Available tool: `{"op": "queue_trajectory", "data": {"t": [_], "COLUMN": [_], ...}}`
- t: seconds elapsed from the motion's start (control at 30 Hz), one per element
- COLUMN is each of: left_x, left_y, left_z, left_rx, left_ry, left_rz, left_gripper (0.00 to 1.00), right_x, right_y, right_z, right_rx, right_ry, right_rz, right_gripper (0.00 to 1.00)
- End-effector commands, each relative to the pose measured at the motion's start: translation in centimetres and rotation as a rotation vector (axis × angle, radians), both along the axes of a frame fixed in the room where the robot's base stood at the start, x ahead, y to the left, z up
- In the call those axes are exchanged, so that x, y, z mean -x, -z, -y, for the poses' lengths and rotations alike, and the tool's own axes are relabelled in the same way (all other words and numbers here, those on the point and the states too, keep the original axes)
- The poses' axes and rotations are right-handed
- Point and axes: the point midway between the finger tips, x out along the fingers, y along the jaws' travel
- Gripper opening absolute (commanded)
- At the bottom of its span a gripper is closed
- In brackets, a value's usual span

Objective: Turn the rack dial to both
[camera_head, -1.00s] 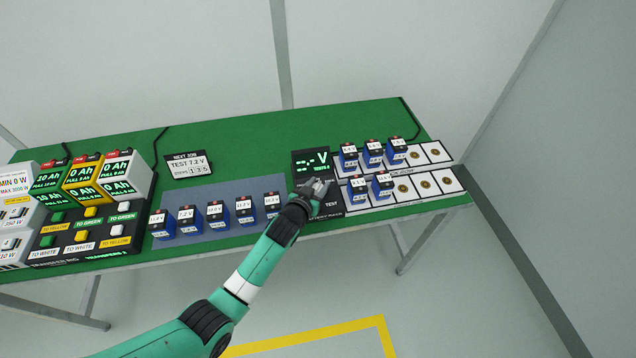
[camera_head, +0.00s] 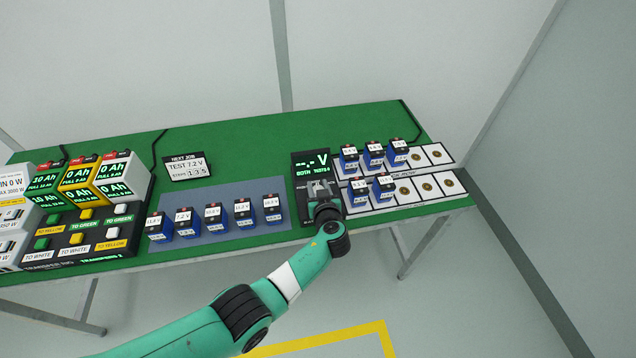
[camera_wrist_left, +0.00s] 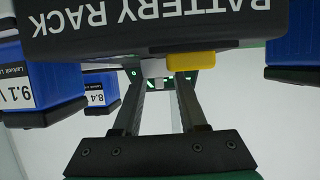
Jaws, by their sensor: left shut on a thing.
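The battery rack's dark tester panel (camera_head: 303,208) stands in the middle right of the table. Its display (camera_head: 312,162) shows dashes and "V" in green, with smaller green text below that appears to include "BOTH". My left gripper (camera_head: 320,188) is at the panel just below the display, shut on the dial. The gripper and wrist mostly hide the dial in the head view. In the left wrist view a small grey part (camera_wrist_left: 153,68), seemingly the dial, shows between the fingertips. A yellow part (camera_wrist_left: 190,62) sits beside the right finger. My right gripper is not in view.
White rack rows (camera_head: 408,190) right of the panel hold several blue batteries, close to the gripper. More batteries stand on the grey-blue mat (camera_head: 220,190) at left. A job sign (camera_head: 188,167) stands behind it. Button boxes and chargers fill the far left.

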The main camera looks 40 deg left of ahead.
Motion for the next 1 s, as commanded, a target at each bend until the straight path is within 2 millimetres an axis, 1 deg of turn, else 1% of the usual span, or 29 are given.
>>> {"op": "queue_trajectory", "data": {"t": [0.03,0.2,0.67,0.7,0.77,1.0], "left_x": [0.13,0.16,0.26,0.25,0.23,0.12], "left_y": [0.23,0.45,0.80,0.83,0.75,0.39], "left_z": [0.05,0.06,0.06,0.06,0.05,0.04], "left_rx": [0.004,0.007,0.008,0.009,0.008,0.004], "left_ry": [-0.007,-0.024,-0.029,-0.029,-0.029,-0.028], "left_rz": [-0.009,-0.008,-0.010,-0.011,-0.009,-0.006], "left_gripper": [0.00,0.00,0.00,0.47,0.57,0.57], "right_x": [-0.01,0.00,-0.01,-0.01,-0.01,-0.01], "right_y": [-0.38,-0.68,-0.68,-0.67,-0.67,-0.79], "right_z": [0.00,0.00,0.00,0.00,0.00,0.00], "right_rx": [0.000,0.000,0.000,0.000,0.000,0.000], "right_ry": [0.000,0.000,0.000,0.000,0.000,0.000], "right_rz": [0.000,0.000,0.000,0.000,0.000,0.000], "right_gripper": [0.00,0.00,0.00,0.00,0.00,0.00]}}
